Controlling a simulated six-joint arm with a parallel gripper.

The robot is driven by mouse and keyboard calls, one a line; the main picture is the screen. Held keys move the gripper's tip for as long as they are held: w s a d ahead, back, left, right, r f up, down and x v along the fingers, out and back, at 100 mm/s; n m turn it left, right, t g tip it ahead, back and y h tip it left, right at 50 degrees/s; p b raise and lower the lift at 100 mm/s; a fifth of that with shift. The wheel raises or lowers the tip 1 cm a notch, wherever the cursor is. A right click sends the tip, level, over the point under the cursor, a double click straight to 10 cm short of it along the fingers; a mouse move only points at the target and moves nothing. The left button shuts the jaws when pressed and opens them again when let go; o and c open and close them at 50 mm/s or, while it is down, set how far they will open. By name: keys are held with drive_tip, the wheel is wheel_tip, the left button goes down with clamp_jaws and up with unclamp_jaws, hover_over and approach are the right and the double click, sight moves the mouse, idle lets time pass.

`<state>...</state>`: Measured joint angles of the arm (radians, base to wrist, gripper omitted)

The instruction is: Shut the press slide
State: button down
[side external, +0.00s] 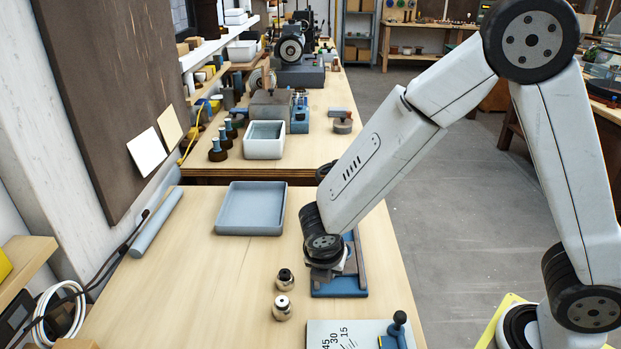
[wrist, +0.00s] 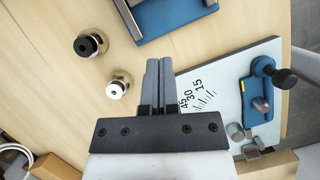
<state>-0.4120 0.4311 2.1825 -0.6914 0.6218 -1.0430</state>
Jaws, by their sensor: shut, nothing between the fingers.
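A blue-based fixture with grey rails stands near the bench edge, in the side view (side external: 338,288) and at the top of the wrist view (wrist: 172,16). My wrist covers much of it in the side view. A pale plate marked 15, 30, 45 (side external: 328,333) lies nearer the camera and shows in the wrist view (wrist: 213,82). It carries a blue block with a black-knobbed lever (wrist: 257,92). I cannot tell which part is the press slide. My gripper (wrist: 159,62) is shut and empty, its fingers appearing between the fixture and plate in the wrist view.
Two small metal fittings, one black-topped (side external: 285,279) and one white-topped (side external: 283,307), stand left of the fixture. A blue-grey tray (side external: 250,208) is behind them. A grey tube (side external: 157,222) lies by the wall. The bench's left middle is clear.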

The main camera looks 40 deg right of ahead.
drive_tip(key=x, duration=0.3)
drive_tip(key=shift+f, duration=0.15)
drive_tip(key=shift+w+d, duration=0.3)
drive_tip(key=shift+d, duration=0.3)
drive_tip(key=shift+w+d, duration=0.35)
drive_tip(key=shift+d, duration=0.3)
drive_tip(key=shift+w+d, duration=0.3)
drive_tip(key=shift+d, duration=0.3)
drive_tip(key=shift+w+d, duration=1.75)
